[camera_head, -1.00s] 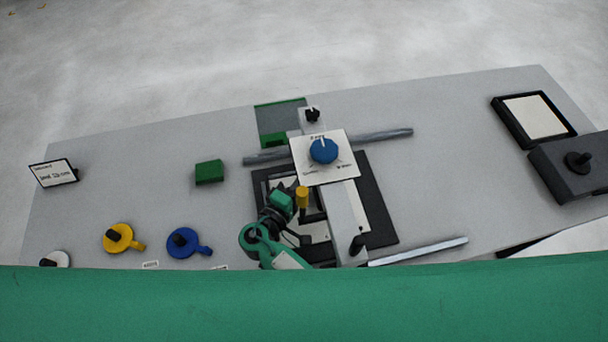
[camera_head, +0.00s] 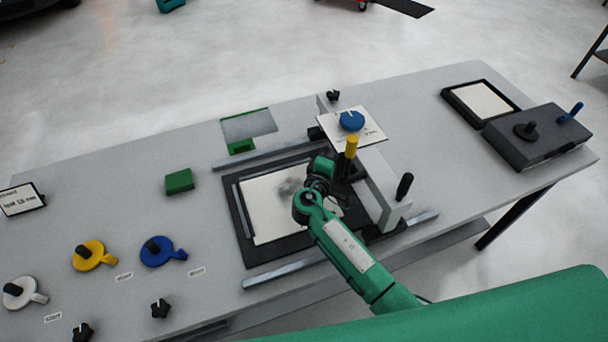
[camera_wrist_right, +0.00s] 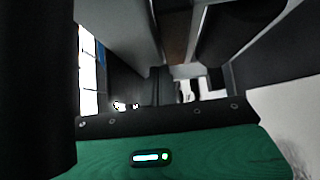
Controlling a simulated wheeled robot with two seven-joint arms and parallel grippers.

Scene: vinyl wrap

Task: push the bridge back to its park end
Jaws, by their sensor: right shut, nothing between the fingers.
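The bridge (camera_head: 372,185) is a light grey beam across the dark bed, with a white plate and blue knob on top and a black handle at its near end. It stands over the right end of the bed (camera_head: 240,225), between the back rail (camera_head: 260,155) and the front rail (camera_head: 290,273). A yellow-topped post (camera_head: 351,146) stands at its left side. My right gripper (camera_head: 343,172) is shut and empty, low beside the bridge's left face; its fingertips are mostly hidden and contact is unclear. The wrist view shows dark and grey surfaces close up. My left gripper is not in view.
A pale sheet with a grey smudge (camera_head: 285,188) lies on the bed. A green block (camera_head: 179,181) and yellow (camera_head: 92,256) and blue (camera_head: 160,251) round tools lie left. A dark box (camera_head: 535,138) and framed pad (camera_head: 481,101) stand right. The table between is clear.

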